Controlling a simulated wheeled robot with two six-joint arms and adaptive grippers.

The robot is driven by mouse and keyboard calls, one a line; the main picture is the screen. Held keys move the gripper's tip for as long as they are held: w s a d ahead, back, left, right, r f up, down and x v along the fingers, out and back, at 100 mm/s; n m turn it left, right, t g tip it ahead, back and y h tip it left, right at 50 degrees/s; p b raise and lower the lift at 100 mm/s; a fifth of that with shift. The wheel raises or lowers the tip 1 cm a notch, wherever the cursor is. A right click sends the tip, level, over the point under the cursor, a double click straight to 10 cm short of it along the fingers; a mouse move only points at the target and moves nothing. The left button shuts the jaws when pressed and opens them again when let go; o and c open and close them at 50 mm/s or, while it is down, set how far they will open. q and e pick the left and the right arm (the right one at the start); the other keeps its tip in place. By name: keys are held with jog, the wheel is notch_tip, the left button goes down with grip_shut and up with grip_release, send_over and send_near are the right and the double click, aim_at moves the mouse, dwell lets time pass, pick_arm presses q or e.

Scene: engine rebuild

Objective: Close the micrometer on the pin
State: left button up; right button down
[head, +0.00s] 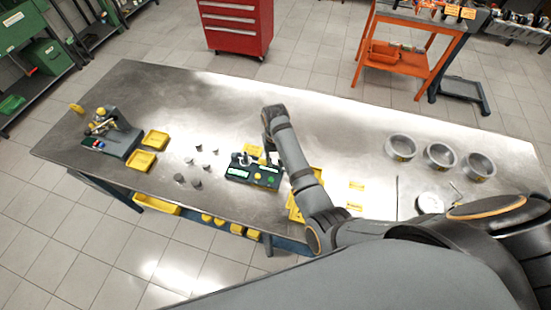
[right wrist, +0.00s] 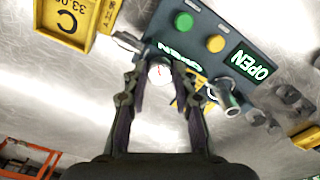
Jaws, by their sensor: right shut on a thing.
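The dark gauge station (head: 240,175), with two lit green displays, stands near the table's front edge. It also shows in the right wrist view (right wrist: 215,28), where both displays read OPEN. My right gripper (right wrist: 160,84) is at the station, its fingers shut on the micrometer, whose round white face with a red mark (right wrist: 160,72) shows between the fingertips. In the head view my right arm partly hides this gripper (head: 267,155). A second metal gauge part (right wrist: 224,96) stands beside the other display. I cannot make out a pin inside the gripped micrometer. My left gripper is not in view.
Several metal pins (head: 196,183) stand left of the station; some show in the right wrist view (right wrist: 288,95). A yellow tray marked C (right wrist: 68,20) lies beside the station. Metal rings (head: 440,155) stand at the right. The table behind the station is clear.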

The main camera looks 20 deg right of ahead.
jog(key=n, duration=0.5)
jog(key=shift+n, duration=0.3)
jog(key=n, duration=0.4)
jog(key=shift+n, duration=0.4)
jog(key=c, duration=1.1)
grip_release()
jog(key=shift+o, duration=0.2)
